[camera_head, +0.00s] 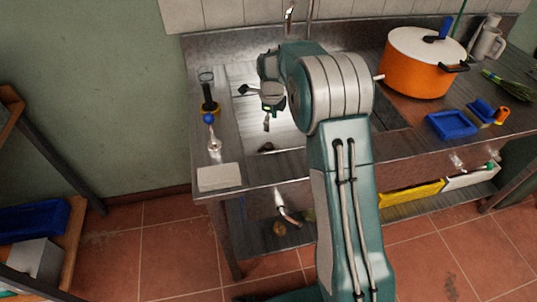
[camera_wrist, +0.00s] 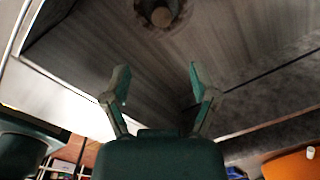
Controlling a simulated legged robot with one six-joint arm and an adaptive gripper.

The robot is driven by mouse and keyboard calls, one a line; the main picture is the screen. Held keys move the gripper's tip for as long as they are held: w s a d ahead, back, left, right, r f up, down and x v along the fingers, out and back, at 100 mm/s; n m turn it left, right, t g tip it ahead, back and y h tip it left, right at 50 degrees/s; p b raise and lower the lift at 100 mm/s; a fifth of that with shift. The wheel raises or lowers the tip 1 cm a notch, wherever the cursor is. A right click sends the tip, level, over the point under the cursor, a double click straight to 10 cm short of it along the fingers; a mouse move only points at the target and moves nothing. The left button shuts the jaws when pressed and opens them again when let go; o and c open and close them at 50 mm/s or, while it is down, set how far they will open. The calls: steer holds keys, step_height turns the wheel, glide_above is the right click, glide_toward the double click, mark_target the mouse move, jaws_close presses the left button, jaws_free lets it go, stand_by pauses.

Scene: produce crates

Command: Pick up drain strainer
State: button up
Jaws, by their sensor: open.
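A round brownish piece, seemingly the drain strainer (camera_wrist: 160,14), sits in a dark-ringed drain at the top edge of the wrist view and is partly cut off. In the head view a small dark spot at the sink's near side may be the same place; I cannot tell. My gripper (camera_wrist: 158,78) is open and empty, its two fingers spread over the sink floor, apart from the round piece. In the head view my gripper (camera_head: 267,122) hangs over the sink basin (camera_head: 287,138), partly hidden behind my own arm.
An orange pot (camera_head: 415,72) with a white lid stands on the counter at right, near blue trays (camera_head: 451,125). A faucet (camera_head: 289,18) rises behind.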

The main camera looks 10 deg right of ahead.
mark_target(269, 144)
steer(key=f, duration=0.1)
steer(key=w+f+m, duration=0.1)
steer(key=f+m, duration=0.1)
steer(key=f, duration=0.1)
steer(key=shift+w, duration=0.25)
step_height(269, 144, down, 5)
steer(key=shift+f, duration=0.1)
steer(key=f, duration=0.5)
steer(key=shift+s+a+f, duration=0.15)
steer(key=shift+s+a, duration=0.05)
jaws_close()
